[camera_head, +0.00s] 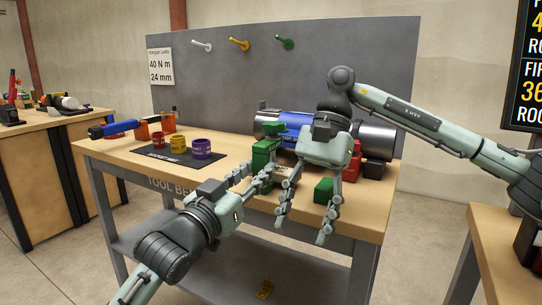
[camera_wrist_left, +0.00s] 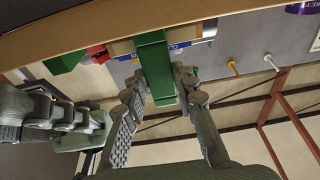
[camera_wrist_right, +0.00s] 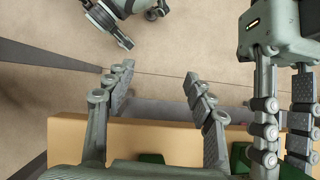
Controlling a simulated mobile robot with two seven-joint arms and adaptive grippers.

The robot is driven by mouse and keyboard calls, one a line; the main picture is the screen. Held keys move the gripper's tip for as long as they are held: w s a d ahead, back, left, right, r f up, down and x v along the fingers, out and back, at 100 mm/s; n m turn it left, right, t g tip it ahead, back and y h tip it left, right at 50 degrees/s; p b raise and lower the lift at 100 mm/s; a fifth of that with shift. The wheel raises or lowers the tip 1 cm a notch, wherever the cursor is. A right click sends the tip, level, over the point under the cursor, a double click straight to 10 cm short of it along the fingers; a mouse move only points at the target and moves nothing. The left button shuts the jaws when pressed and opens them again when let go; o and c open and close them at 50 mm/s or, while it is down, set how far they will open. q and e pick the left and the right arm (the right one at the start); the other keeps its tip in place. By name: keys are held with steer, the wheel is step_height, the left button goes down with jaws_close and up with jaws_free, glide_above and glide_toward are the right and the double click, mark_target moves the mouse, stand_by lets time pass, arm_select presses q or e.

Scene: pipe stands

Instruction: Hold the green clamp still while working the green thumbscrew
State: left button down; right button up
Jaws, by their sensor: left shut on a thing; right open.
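The green clamp (camera_head: 262,160) is an upright green block at the front of the bench, beside the blue-banded pipe. My left gripper (camera_head: 258,181) is shut on it; in the left wrist view the fingers sit on both sides of the green block (camera_wrist_left: 153,62). My right gripper (camera_head: 301,230) is open and empty, pointing down at the bench's front edge, and its spread fingers also show in the right wrist view (camera_wrist_right: 157,76). A separate green block (camera_head: 323,190) lies behind it. A green screw-like piece (camera_head: 285,43) hangs on the board; I cannot tell whether it is the thumbscrew.
A metal pipe with a blue band (camera_head: 370,134) lies along the back, with red blocks (camera_head: 351,165) before it. Red, yellow and purple cups (camera_head: 201,148) stand on a dark mat (camera_head: 152,152) at left. White and yellow pieces (camera_head: 239,44) hang on the board. My two grippers are close together.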

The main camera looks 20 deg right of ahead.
steer(key=shift+s+a+f+n+g, duration=0.35)
steer(key=shift+s+a, duration=0.05)
steer(key=shift+s, duration=0.35)
steer(key=shift+s+a+f+n+g, duration=0.3)
steer(key=shift+s+a+f, duration=0.15)
steer(key=shift+s, duration=0.3)
steer(key=shift+s+a+f+n+g, duration=0.3)
steer(key=shift+s+a+n+g, duration=0.1)
steer(key=shift+s, duration=0.35)
arm_select(q)
steer(key=c, duration=1.1)
jaws_free()
steer(key=shift+c, duration=0.2)
steer(key=shift+a, duration=0.1)
steer(key=v, duration=1.2)
